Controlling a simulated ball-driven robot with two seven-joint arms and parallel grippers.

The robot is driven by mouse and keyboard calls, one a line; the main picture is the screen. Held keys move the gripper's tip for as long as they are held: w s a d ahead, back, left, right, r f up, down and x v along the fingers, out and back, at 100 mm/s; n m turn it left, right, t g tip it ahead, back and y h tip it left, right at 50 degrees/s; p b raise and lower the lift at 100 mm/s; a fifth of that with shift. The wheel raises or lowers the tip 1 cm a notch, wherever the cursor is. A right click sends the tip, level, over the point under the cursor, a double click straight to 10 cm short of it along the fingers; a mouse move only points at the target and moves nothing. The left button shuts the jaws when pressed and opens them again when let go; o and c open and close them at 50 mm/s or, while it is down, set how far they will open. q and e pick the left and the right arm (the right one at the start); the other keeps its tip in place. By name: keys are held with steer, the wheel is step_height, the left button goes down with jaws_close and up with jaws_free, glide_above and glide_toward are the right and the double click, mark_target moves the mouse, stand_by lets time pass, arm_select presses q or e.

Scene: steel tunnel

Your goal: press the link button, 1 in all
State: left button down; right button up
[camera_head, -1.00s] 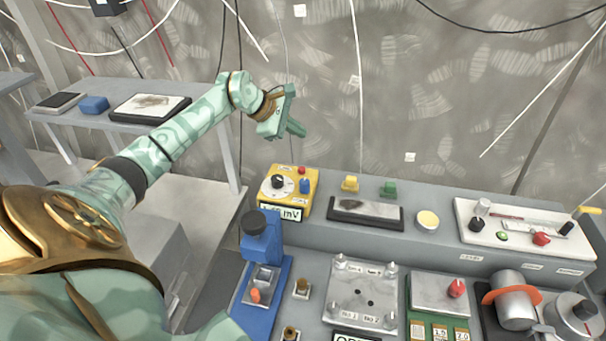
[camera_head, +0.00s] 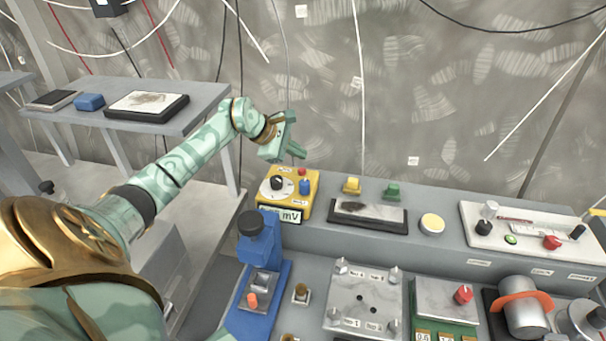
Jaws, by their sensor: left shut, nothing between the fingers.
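My left gripper (camera_head: 297,150) is shut and empty, in the air just above and behind the yellow meter box (camera_head: 311,193) in the head view. The box has a round dial with a black knob (camera_head: 277,182), a small red button (camera_head: 302,172), a blue knob (camera_head: 305,187) and an "mV" display. A white panel (camera_head: 485,228) on the right of the raised shelf carries a small green button (camera_head: 511,239) and a red knob (camera_head: 552,242). The labels are too small to read, so I cannot tell which control is the link button. My right gripper is out of view.
A yellow block (camera_head: 352,185), a green block (camera_head: 392,191), a dark-framed plate (camera_head: 368,215) and a round yellow-topped piece (camera_head: 432,224) sit on the shelf. A blue device (camera_head: 262,262) and a metal plate (camera_head: 362,298) stand lower in front. A side table (camera_head: 190,117) is at left.

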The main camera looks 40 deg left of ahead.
arm_select(q)
step_height(320, 180, down, 2)
steer(key=shift+f+b, duration=0.1)
steer(key=shift+b, duration=0.3)
stand_by(0.9)
stand_by(0.8)
steer(key=shift+f+b, duration=0.3)
steer(key=shift+b, duration=0.05)
steer(key=shift+f+b, duration=0.4)
steer(key=shift+f, duration=0.1)
stand_by(0.6)
steer(key=shift+r, duration=0.1)
steer(key=shift+r+p, duration=0.4)
steer(key=shift+r, duration=0.4)
